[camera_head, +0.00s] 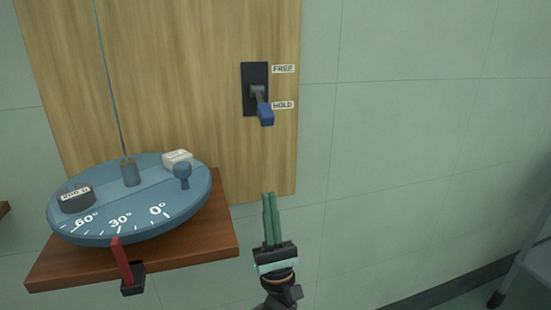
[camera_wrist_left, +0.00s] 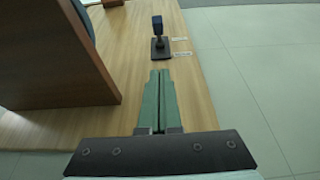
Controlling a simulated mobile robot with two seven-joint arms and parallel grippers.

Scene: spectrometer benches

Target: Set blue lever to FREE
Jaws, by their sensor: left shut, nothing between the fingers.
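The blue lever (camera_head: 265,114) sits on a dark plate (camera_head: 249,79) on the wooden wall panel. Its blue handle tilts down, level with the HOLD label (camera_head: 283,105); the FREE label (camera_head: 283,69) is above. The lever also shows in the left wrist view (camera_wrist_left: 158,27), straight ahead of the fingertips. My left gripper (camera_head: 269,195) is below the lever, apart from it, with its green fingers shut together and pointing up. In the left wrist view its fingers (camera_wrist_left: 159,75) are shut with nothing between them. My right gripper is in neither view.
A blue round dial table (camera_head: 140,185) with angle marks, two blocks and a red pointer (camera_head: 121,262) stands on a wooden shelf (camera_head: 215,245) at the left. A thin rod or wire rises from its post. The wall right of the panel is clear.

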